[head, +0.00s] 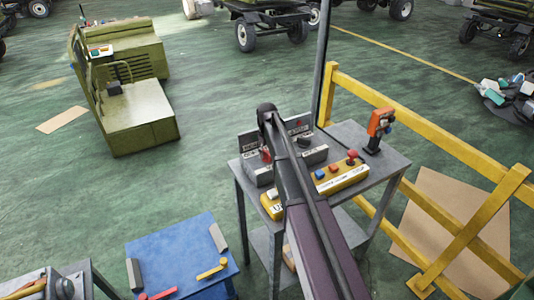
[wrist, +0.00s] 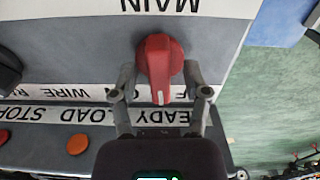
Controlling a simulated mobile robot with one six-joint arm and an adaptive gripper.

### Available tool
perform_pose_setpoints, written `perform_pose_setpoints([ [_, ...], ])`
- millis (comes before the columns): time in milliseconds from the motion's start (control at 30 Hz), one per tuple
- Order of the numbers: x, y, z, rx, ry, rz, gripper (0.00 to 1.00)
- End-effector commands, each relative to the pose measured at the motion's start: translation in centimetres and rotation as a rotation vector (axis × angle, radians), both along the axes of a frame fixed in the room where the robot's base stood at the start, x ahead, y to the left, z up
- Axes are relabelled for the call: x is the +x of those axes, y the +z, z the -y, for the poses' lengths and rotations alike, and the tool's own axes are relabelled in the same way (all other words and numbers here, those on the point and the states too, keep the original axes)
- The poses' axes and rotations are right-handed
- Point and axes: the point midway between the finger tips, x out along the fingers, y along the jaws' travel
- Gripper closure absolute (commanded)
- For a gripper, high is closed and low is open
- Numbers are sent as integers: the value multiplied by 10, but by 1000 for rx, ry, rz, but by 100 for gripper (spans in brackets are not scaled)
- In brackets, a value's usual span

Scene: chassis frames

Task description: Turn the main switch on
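The main switch is a red rotary knob (wrist: 158,62) on a grey panel, beneath an upside-down MAIN label (wrist: 160,6) in the wrist view. Its raised grip runs up and down in that picture. My gripper (wrist: 161,80) is open, with one finger on each side of the knob. Narrow gaps seem to show beside it; contact cannot be told. A label below the knob is partly covered by it and the fingers. In the head view the red knob (head: 266,155) shows left of my arm, on the grey control box; my gripper cannot be made out there.
The control box stands on a grey metal table (head: 388,160). A yellow button box (head: 342,178) and an orange joystick (head: 379,123) are on it. A yellow railing (head: 430,128) runs behind right. A blue table (head: 170,245) stands front left. In the wrist view an orange button (wrist: 78,144) is lower left.

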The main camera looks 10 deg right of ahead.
Motion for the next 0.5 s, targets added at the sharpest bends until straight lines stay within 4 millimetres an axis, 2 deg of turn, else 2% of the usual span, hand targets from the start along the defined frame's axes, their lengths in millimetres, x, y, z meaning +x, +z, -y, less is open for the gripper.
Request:
perform_pose_setpoints([
  [33,0,0,0,0,0,0,52],
  [200,0,0,0,0,0,0,100],
  [500,0,0,0,1,-6,0,100],
])
